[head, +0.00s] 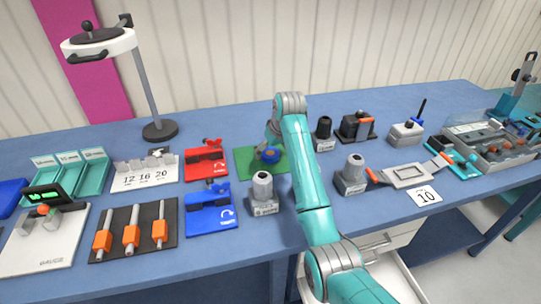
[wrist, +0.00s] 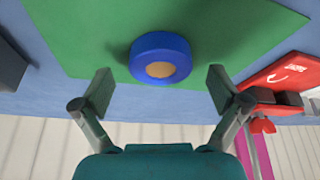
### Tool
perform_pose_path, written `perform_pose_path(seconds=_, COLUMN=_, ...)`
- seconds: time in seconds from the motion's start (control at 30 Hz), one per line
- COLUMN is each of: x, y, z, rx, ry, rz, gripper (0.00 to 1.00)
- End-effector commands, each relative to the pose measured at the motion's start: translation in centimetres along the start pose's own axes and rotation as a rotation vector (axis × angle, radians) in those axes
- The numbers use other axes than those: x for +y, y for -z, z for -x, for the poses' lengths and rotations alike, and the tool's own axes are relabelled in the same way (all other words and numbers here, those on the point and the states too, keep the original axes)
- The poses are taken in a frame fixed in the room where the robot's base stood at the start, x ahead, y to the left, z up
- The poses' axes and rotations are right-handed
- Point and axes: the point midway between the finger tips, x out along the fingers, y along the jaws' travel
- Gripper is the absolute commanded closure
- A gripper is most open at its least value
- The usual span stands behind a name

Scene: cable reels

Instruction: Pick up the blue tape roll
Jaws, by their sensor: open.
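The blue tape roll (wrist: 160,57) with a tan core lies flat on a green mat (wrist: 85,40) in the wrist view. In the head view the roll (head: 270,154) sits on the green mat (head: 245,167) near the middle of the bench, partly hidden by my gripper. My gripper (wrist: 160,92) is open and empty, its two fingers spread to either side of the roll and apart from it. The gripper is small and partly covered by my arm in the head view (head: 266,150).
A red fixture (head: 205,164) and a blue fixture (head: 210,212) stand left of the mat. A grey block with a socket (head: 263,195) stands just in front of it. A lamp (head: 159,131) stands at the back left. Grey and black devices (head: 357,128) are on the right.

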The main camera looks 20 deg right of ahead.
Motion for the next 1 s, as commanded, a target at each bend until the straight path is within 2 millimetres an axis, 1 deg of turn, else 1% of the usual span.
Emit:
perform_pose_path(seconds=0.03, x=-0.02, y=-0.01, z=-0.47, rx=-0.001, ry=0.0, rz=0.0, gripper=0.03)
perform_pose_path(seconds=0.13, x=-0.01, y=0.01, z=-1.01, rx=0.0, ry=0.0, rz=0.0, gripper=0.03)
perform_pose_path(seconds=0.37, x=-0.02, y=0.04, z=-1.08, rx=0.001, ry=0.0, rz=0.0, gripper=0.03)
perform_pose_path(seconds=0.4, x=-0.02, y=0.04, z=-1.07, rx=0.001, ry=0.0, rz=0.0, gripper=0.12)
perform_pose_path(seconds=0.47, x=-0.02, y=0.04, z=-1.06, rx=0.001, ry=0.0, rz=0.0, gripper=0.28)
perform_pose_path(seconds=0.5, x=-0.02, y=0.04, z=-1.06, rx=0.001, ry=0.0, rz=0.0, gripper=0.38)
perform_pose_path(seconds=0.57, x=-0.02, y=0.04, z=-1.05, rx=0.001, ry=0.0, rz=0.0, gripper=0.53)
perform_pose_path(seconds=0.6, x=-0.02, y=0.04, z=-1.06, rx=0.001, ry=0.0, rz=0.0, gripper=0.62)
perform_pose_path(seconds=0.63, x=-0.02, y=0.04, z=-1.06, rx=0.001, ry=0.0, rz=0.0, gripper=0.67)
perform_pose_path(seconds=0.9, x=-0.02, y=0.08, z=-0.98, rx=0.001, ry=0.0, rz=0.0, gripper=0.67)
perform_pose_path(seconds=1.0, x=-0.01, y=0.36, z=-0.39, rx=0.002, ry=0.0, rz=0.001, gripper=0.67)
